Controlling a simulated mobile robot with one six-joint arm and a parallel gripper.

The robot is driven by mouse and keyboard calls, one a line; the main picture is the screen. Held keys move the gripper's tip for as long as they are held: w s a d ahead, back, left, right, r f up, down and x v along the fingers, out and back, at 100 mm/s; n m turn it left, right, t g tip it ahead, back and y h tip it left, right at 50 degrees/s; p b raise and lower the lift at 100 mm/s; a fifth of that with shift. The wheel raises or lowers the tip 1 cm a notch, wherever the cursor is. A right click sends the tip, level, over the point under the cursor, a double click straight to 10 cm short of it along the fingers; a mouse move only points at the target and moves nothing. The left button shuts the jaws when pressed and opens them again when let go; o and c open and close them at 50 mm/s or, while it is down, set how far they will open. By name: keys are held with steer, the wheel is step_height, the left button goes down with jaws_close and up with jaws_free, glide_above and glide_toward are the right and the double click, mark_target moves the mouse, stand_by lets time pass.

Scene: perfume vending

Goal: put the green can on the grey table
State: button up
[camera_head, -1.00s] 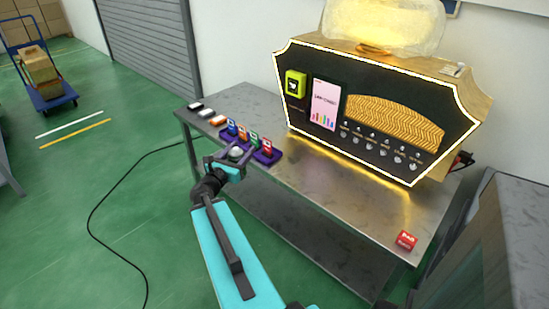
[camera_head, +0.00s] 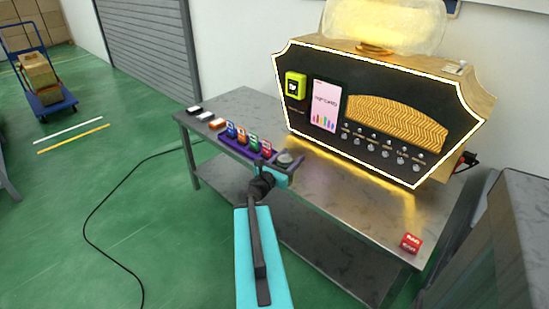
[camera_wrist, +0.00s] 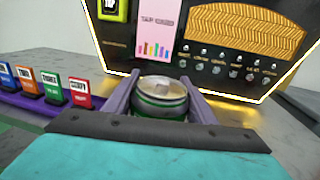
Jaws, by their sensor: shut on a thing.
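The green can (camera_wrist: 158,104), with a silver top and a green band, is between the two purple fingers of my gripper (camera_wrist: 158,98) in the wrist view. My gripper (camera_head: 283,162) is shut on it. In the head view the can (camera_head: 286,158) shows as a small silver disc at the arm's end, just right of the purple card rack. The grey table (camera_head: 330,192) lies around and beneath it. The can's lower part is hidden by my gripper, so I cannot tell whether it touches the tabletop.
The purple rack (camera_head: 235,148) holds several coloured cards at the table's left. The perfume machine (camera_head: 375,115) with lit edges stands at the back. A red box (camera_head: 411,243) sits at the front right corner. The tabletop between is clear.

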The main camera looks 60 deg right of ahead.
steer(key=shift+d+f+b, duration=0.25)
steer(key=shift+d+b, duration=0.1)
steer(key=shift+b, duration=1.1)
steer(key=d+b, duration=0.2)
steer(key=b, duration=0.9)
steer(key=d+b, duration=0.2)
steer(key=d, duration=1.1)
steer(key=shift+w+d+f, duration=0.15)
steer(key=shift+w+f, duration=0.2)
steer(key=shift+f, duration=0.1)
steer(key=shift+f+b, duration=0.9)
steer(key=shift+f, duration=0.85)
steer(key=shift+f, duration=0.15)
